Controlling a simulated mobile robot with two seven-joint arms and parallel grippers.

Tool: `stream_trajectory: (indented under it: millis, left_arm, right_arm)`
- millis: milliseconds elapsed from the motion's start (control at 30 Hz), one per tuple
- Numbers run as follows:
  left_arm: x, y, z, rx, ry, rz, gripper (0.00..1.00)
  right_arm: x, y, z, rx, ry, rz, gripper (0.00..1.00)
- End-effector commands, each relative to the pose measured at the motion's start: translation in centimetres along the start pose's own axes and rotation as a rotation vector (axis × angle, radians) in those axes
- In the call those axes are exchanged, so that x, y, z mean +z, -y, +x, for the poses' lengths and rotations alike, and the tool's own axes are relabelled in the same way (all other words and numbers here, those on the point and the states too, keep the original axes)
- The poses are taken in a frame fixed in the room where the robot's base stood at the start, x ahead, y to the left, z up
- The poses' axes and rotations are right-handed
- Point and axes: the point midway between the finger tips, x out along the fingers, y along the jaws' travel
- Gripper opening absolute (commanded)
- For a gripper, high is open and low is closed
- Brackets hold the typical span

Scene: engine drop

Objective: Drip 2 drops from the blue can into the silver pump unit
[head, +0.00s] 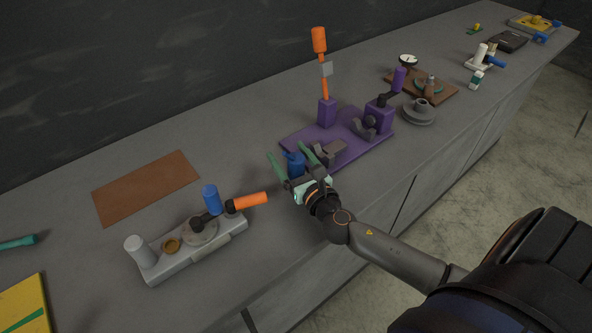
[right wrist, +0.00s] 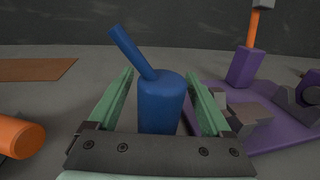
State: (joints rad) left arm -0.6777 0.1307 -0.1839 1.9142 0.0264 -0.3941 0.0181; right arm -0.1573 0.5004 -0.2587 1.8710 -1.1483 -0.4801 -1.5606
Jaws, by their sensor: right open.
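The blue can (head: 295,162) stands upright on the bench in front of the purple plate. In the right wrist view the blue can (right wrist: 160,103) shows its round body and a straight spout slanting up to the left. My right gripper (head: 288,150) is open, with its green fingers on either side of the can. A gap shows between each finger and the can in the right wrist view. The silver pump unit (head: 158,268) lies to the left, with a pale cylinder, a brass-coloured cup, a round hub, a blue cylinder and an orange handle. My left gripper is not in view.
A purple fixture plate (head: 352,157) with an orange-topped lever stands just behind and right of the can. A brown mat (head: 146,187) lies behind the pump unit. A grey stepped part (head: 419,112) stands farther right. The pump's orange handle (head: 250,200) points toward the can.

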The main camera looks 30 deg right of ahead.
Motion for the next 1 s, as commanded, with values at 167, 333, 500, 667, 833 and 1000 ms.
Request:
stream_trajectory:
  millis: [167, 333, 500, 667, 833, 1000]
  left_arm:
    - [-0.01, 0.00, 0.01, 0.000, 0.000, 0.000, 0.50]
    - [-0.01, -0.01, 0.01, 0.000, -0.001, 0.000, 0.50]
    - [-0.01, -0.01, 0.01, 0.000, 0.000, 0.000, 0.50]
    - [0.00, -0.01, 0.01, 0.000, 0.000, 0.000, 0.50]
    - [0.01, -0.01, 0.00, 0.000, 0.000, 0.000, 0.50]
    - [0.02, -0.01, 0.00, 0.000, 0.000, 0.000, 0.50]
  right_arm:
    - [-0.05, -0.03, -0.03, 0.001, -0.001, 0.000, 0.81]
    - [-0.05, -0.03, -0.05, 0.000, -0.001, 0.000, 0.62]
    - [-0.05, -0.03, -0.06, 0.000, -0.001, 0.000, 0.43]
    - [-0.05, -0.03, -0.06, 0.000, -0.001, 0.000, 0.25]
    - [-0.05, -0.03, -0.06, 0.001, -0.001, 0.000, 0.06]
    - [-0.05, -0.03, -0.06, 0.001, -0.001, 0.000, 0.00]
